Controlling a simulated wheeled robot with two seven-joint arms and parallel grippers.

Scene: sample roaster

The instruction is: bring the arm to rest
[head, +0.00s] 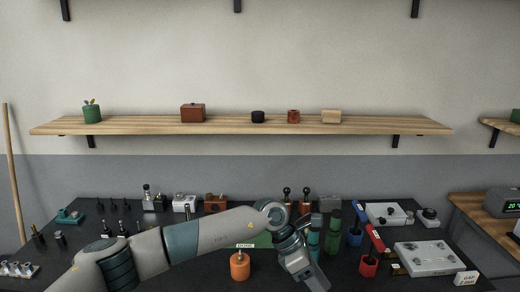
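My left arm comes in from the left, reaching over the dark bench to the middle of the head view. Its gripper (312,280) points down and to the right near the bottom edge. The fingers are small and partly cut off, so I cannot tell whether they are open or shut. No held object can be made out. My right gripper is not in view.
An orange container (240,266) stands below the forearm. Green bottles (333,232), a red-and-black tool (374,240), a red holder (368,266) and a grey metal plate (425,258) are to the right. A wooden shelf (240,126) hangs above.

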